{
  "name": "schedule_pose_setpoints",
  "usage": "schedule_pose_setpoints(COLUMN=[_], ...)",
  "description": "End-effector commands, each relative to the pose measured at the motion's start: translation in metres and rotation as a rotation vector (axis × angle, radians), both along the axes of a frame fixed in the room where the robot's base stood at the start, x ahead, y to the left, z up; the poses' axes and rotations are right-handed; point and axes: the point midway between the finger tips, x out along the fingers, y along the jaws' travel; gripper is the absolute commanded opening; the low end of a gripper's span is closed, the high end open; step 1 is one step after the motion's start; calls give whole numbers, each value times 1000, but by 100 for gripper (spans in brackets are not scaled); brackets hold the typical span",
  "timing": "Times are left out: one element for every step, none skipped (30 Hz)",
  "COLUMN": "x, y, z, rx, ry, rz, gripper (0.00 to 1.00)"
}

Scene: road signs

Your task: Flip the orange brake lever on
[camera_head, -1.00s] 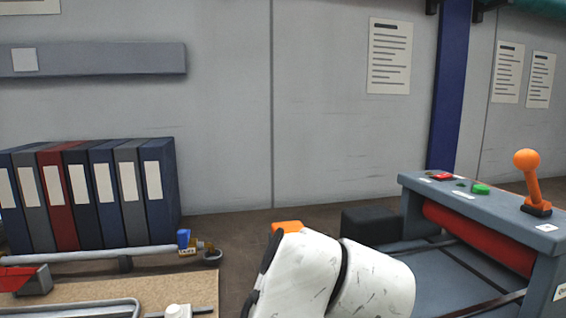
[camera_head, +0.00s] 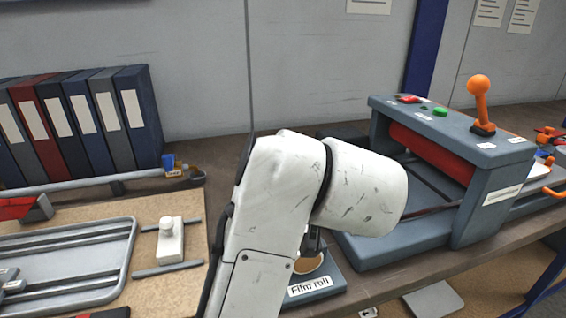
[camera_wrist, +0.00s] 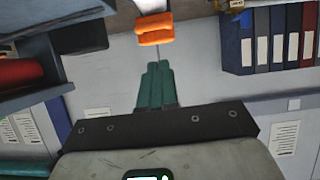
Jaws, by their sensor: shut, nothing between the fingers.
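The orange lever (camera_head: 480,100) with a round knob stands nearly upright on the right end of a blue-grey machine (camera_head: 478,147), in the head view. My gripper (camera_wrist: 157,66) shows in the wrist view as two green fingers shut together, with nothing between them. In the head view my white arm hides the gripper. The lever does not clearly show in the wrist view, so I cannot tell its exact distance from the fingers.
A red button (camera_head: 409,99) and green button (camera_head: 440,112) sit on the machine top. A film roll stand (camera_head: 313,287) is beside my arm. Binders (camera_head: 85,125) stand at left. An orange-and-white object (camera_wrist: 155,28) lies beyond my fingertips in the wrist view.

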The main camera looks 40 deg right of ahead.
Motion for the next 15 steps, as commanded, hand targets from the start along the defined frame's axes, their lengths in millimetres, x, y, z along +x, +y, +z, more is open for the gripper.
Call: schedule_pose_setpoints(x=[-8, -13, -19, -23, -27, -31, -34, -36, -39, -40, -42, -43, -43, -44, -44], y=[4, 6, 8, 10, 11, 13, 15, 16, 17, 17, 18, 18, 19, 19, 19], z=[3, 5, 7, 8, 9, 10, 11, 11, 12, 12, 13, 13, 13, 13, 13], rx=[-2, -1, -2, -1, -1, -2, -1, -1, -1, -1, -1, 0, 0, 0, 0], ry=[-1, -2, -2, -2, -1, -1, -1, -1, 1, 1, 1, 0, 0, 1, 1], rz=[0, 0, 0, 0, -1, 0, 0, 0, 0, 0, 0, -1, -1, -1, -1], gripper=[0, 0, 0, 0, 0, 0, 0, 0, 0, 0, 0, 0, 0, 0, 0])
